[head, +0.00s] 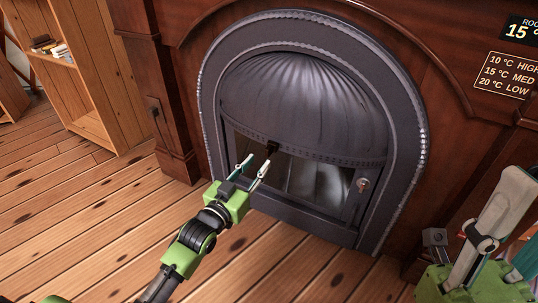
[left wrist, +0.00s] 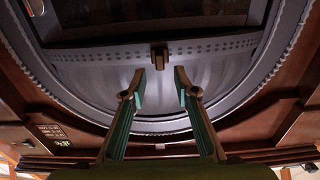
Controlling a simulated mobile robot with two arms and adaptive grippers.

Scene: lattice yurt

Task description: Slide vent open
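The vent is a dark grey metal fireplace front with a ribbed, domed hood (head: 300,95) above a glass lower opening (head: 310,180). A small dark knob (head: 272,148) sits at the hood's lower edge. My left gripper (head: 254,165) is open in front of the opening, just short of the knob. In the left wrist view the knob (left wrist: 159,57) appears between and just beyond the spread fingertips (left wrist: 158,75), with no visible contact. My right gripper (head: 490,235) is partly in view at the lower right, away from the vent; its finger opening is unclear.
A dark wooden surround (head: 150,90) frames the fireplace. A small latch (head: 362,184) is on the lower right of the front. A temperature sign (head: 508,72) hangs at the right. A bookshelf (head: 85,70) stands at the left. The plank floor (head: 80,220) is clear.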

